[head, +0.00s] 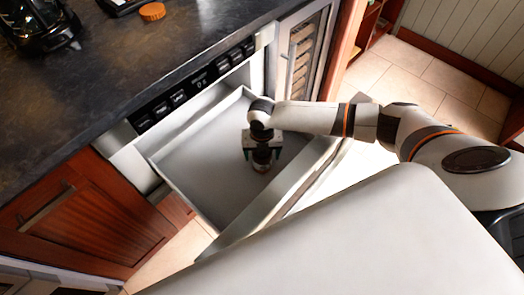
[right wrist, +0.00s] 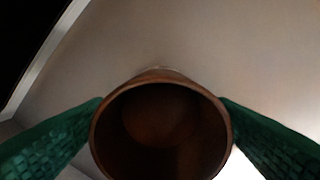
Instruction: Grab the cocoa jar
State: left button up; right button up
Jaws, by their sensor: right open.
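The cocoa jar (head: 263,163) is a small dark round jar inside the pulled-out microwave drawer (head: 205,165), partly hidden under my right gripper (head: 262,152). In the right wrist view the cocoa jar (right wrist: 160,130) shows as a brown round rim with a dark inside, low in the middle. The green fingers of my right gripper (right wrist: 160,135) stand open on its left and right. I cannot tell whether either finger touches it. My left gripper is not in view.
The drawer walls surround the jar, and the grey floor around it is bare. A dark stone counter (head: 100,75) lies above left, with an orange round lid (head: 152,11) and a black appliance (head: 40,25). A wine cooler (head: 303,50) stands behind the drawer.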

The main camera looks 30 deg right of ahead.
notch_tip(320, 180, down, 2)
jog(key=shift+f, duration=0.1)
jog(key=c, duration=1.2)
